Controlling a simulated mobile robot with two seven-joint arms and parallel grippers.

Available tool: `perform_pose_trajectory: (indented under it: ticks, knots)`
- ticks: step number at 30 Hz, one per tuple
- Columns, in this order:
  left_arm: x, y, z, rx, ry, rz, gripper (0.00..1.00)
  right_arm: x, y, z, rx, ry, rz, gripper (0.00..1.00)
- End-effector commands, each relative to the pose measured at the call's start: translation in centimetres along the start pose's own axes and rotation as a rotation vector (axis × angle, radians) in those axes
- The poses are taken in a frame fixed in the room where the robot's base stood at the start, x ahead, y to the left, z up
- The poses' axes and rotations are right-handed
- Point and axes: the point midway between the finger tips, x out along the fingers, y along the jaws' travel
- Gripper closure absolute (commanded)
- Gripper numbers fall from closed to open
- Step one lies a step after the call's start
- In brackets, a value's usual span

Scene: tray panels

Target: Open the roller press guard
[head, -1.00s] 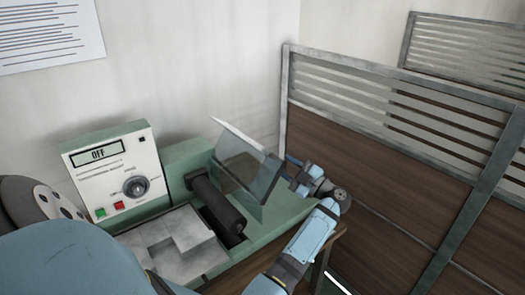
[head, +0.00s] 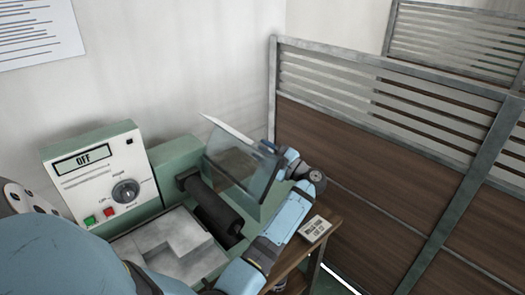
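The roller press (head: 165,146) is a green machine against the wall, with a dark roller (head: 212,206) in its bed. Its clear guard (head: 236,172) stands raised and tilted above the roller, with a pale upper edge. My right arm reaches in from the bottom, and my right gripper (head: 272,150) is at the guard's upper right edge. The fingers overlap the guard in the picture; I cannot tell whether they grip it. My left arm shows as a large blue link at the bottom left, and its gripper is out of view.
A control panel (head: 101,176) reading OFF has a dial and green and red buttons. A grey stepped block (head: 172,240) lies in front of the roller. A small white sign (head: 314,229) lies on the wooden table (head: 322,245). A wood-and-metal partition (head: 360,170) stands at right.

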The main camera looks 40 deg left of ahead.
Motion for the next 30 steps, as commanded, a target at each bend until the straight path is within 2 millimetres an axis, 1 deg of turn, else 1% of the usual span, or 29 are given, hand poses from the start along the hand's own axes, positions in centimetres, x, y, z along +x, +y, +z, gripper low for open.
perform_pose_trajectory:
  ticks: [1,2,3,5,6,7,13,18,22,30]
  knots:
    - [0.0,0.0,0.0,0.0,0.0,0.0,0.62,0.0,0.0,0.0,-0.001,0.0,0.0,0.62]
    - [0.0,0.0,0.0,0.0,0.0,0.0,0.67,0.0,0.0,0.0,-0.001,0.0,0.0,0.62]
    - [0.0,0.0,0.0,0.0,0.0,0.0,0.76,0.0,0.0,0.0,-0.001,0.0,0.0,0.62]
    - [0.0,0.0,0.0,0.0,0.0,0.0,0.9,0.0,0.0,0.0,-0.001,0.0,0.0,0.62]
    - [0.0,0.0,0.0,0.0,0.0,0.0,0.99,0.0,0.0,0.0,-0.001,0.0,0.0,0.62]
    - [0.0,0.0,0.0,0.0,0.0,0.0,1.0,0.0,0.0,0.0,-0.001,0.0,0.0,0.62]
    - [0.1,0.1,-0.2,-0.016,-0.002,-0.007,1.0,0.0,0.0,0.0,0.0,0.0,0.0,0.62]
    - [0.6,0.1,-1.7,-0.131,-0.004,-0.059,1.0,0.1,0.0,0.0,0.0,0.0,-0.001,0.62]
    - [1.0,0.1,-2.4,-0.195,-0.001,-0.082,1.0,0.1,0.0,0.1,0.0,0.0,-0.001,0.62]
    - [1.1,0.1,-2.6,-0.204,0.002,-0.084,1.0,0.1,-0.1,0.0,0.001,0.0,-0.002,0.62]
